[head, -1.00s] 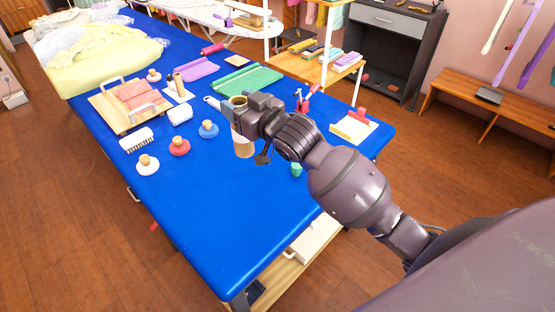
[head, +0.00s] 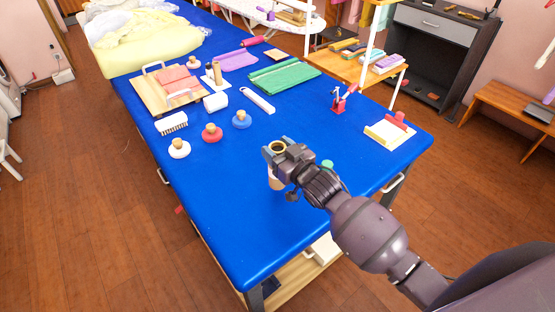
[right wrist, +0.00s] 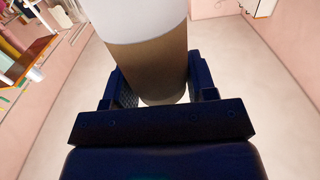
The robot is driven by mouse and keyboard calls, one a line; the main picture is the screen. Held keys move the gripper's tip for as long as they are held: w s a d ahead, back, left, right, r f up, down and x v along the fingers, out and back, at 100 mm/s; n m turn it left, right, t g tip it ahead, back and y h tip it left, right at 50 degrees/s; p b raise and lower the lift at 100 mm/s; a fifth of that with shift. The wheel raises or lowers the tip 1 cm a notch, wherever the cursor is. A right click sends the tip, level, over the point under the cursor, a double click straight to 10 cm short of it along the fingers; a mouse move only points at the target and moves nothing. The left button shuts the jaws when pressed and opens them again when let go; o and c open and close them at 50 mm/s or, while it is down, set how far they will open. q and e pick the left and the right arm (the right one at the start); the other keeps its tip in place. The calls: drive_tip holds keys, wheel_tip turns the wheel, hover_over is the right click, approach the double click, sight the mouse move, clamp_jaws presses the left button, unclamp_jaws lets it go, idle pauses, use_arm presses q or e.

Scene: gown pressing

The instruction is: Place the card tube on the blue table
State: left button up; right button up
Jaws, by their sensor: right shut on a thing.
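The card tube (head: 276,183) is brown with a white band and stands about upright in my right gripper (head: 278,149). Its open top ring shows between the jaws, and its lower part shows below them. It is over the near middle part of the blue table (head: 225,215); I cannot tell whether its bottom touches the surface. In the right wrist view the jaws (right wrist: 160,92) are closed around the tube (right wrist: 150,65), a finger on each side. My left gripper is not in view.
The table's near end is clear.

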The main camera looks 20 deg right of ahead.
drive_tip(key=shift+f, duration=2)
drive_tip(key=o, duration=1.2)
drive_tip(key=shift+c, duration=0.2)
drive_tip(key=v, duration=1.2)
drive_tip(key=s+d+f+m+g+h, duration=0.1)
drive_tip(key=s+d+f+g+h, duration=0.1)
drive_tip(key=s+f, duration=0.4)
drive_tip(key=s+d+f+m+g+h, duration=0.2)
drive_tip(key=s+f, duration=0.4)
drive_tip(key=s, duration=0.3)
drive_tip(key=shift+s+d+f+g+h, duration=0.3)
drive_tip(key=shift+d+g+h, duration=0.4)
drive_tip(key=shift+d+h, duration=0.55)
